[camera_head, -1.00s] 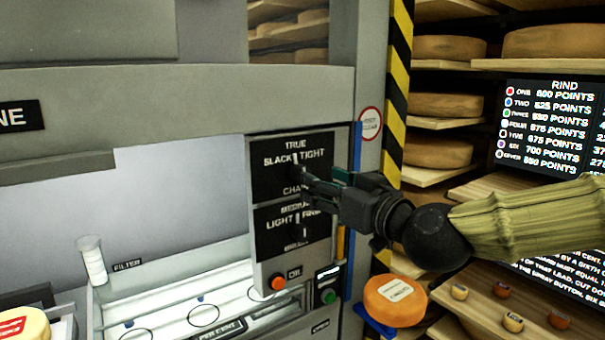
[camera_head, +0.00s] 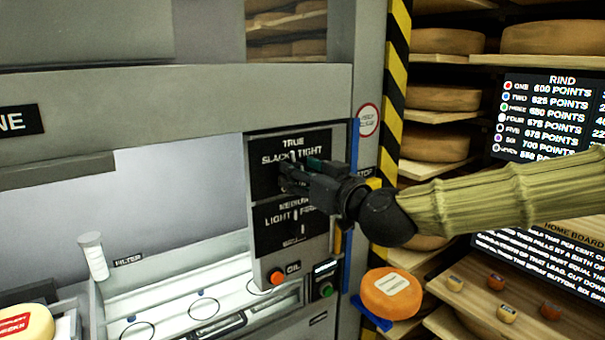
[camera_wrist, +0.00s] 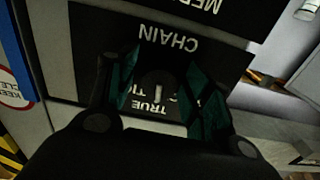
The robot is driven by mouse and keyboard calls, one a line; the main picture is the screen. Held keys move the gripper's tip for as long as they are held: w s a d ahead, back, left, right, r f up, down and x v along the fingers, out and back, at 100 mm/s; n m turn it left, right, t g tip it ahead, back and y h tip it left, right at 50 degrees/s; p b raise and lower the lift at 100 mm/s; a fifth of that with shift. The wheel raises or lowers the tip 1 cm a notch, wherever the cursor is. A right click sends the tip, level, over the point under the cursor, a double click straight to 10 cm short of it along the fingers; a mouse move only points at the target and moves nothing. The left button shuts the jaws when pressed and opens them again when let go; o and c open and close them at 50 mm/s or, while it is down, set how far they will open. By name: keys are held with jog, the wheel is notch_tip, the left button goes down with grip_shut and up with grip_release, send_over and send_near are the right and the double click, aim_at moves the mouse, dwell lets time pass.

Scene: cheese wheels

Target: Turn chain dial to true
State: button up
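The chain dial panel (camera_head: 262,185) is a black plate marked TRUE at top, SLACK left and TIGHT right. The wrist view shows it upside down, with CHAIN (camera_wrist: 168,38) above and TRUE (camera_wrist: 150,107) below. The chain dial (camera_wrist: 157,92) is dark with a pale pointer, roughly upright and in line with the word TRUE. My gripper (camera_head: 284,176) is at the dial. In the wrist view my gripper (camera_wrist: 162,95) has its teal-padded fingers apart on both sides of the dial. Whether they touch it is unclear. In the head view the gripper partly hides the dial.
A second dial panel (camera_head: 272,240), marked MEDIUM and LIGHT, sits just below. Under it are a red oil button (camera_head: 278,278) and a green button (camera_head: 326,290). An orange cheese wheel (camera_head: 392,294) stands at the right. A striped post (camera_head: 396,85) and cheese shelves lie beyond.

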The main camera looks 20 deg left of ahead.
jog(key=c, duration=0.8)
jog(key=shift+f+m+b, duration=0.15)
jog(key=shift+m+b, duration=0.15)
jog(key=shift+b, duration=0.3)
jog(key=shift+m+b, duration=0.45)
jog(key=shift+m, duration=0.15)
jog(key=o, duration=1)
jog(key=shift+c, duration=0.2)
jog(key=shift+s+d, duration=0.1)
